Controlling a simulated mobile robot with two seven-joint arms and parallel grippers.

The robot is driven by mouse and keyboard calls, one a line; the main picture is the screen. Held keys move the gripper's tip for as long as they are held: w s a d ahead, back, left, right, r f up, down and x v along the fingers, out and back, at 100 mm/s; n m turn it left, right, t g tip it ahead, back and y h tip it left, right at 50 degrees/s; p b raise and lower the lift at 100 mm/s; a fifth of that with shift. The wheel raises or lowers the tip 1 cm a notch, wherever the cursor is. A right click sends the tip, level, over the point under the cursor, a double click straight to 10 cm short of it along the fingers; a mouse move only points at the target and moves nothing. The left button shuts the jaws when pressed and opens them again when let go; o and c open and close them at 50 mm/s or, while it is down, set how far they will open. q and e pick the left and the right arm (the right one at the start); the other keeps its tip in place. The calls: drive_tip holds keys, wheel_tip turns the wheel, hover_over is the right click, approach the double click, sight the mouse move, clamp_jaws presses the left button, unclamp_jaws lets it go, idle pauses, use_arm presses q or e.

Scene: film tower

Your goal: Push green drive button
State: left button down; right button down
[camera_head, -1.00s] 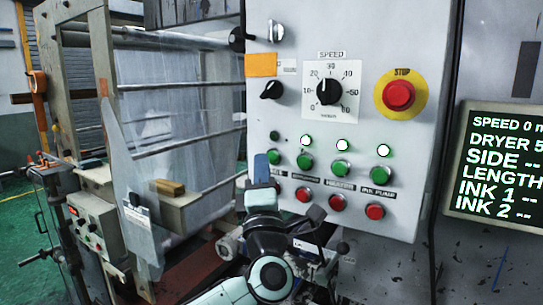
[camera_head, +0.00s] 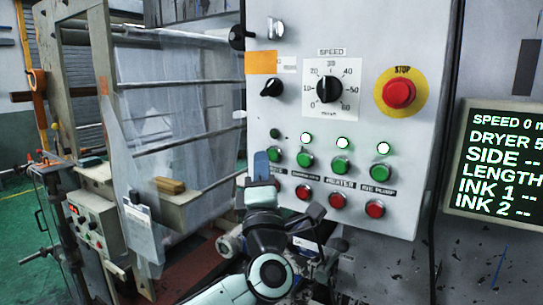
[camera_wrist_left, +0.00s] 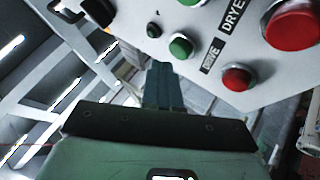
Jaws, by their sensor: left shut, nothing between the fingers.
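The green drive button (camera_head: 275,156) is the leftmost in the row of green buttons on the grey control panel. In the left wrist view it is the green button (camera_wrist_left: 181,46) beside the DRIVE label (camera_wrist_left: 211,56). The small lamp (camera_head: 275,134) above it is dark. My left gripper (camera_head: 261,165) is shut and empty, its blue fingers pointing up just left of the button. In the left wrist view the shut fingertips (camera_wrist_left: 162,76) are below and left of the button. I cannot tell whether they touch the panel. My right gripper is not in view.
Red buttons (camera_head: 337,201) sit below the green ones; the drive's red button (camera_wrist_left: 236,78) is close to the fingers. Higher up are the speed dial (camera_head: 329,89) and red stop button (camera_head: 399,94). A display screen (camera_head: 497,160) is at right, film rollers (camera_head: 190,139) at left.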

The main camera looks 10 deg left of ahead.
use_arm(q)
drive_tip(key=shift+w, duration=0.2)
idle(0.7)
drive_tip(key=shift+w+d, duration=0.15)
drive_tip(key=shift+w, duration=0.1)
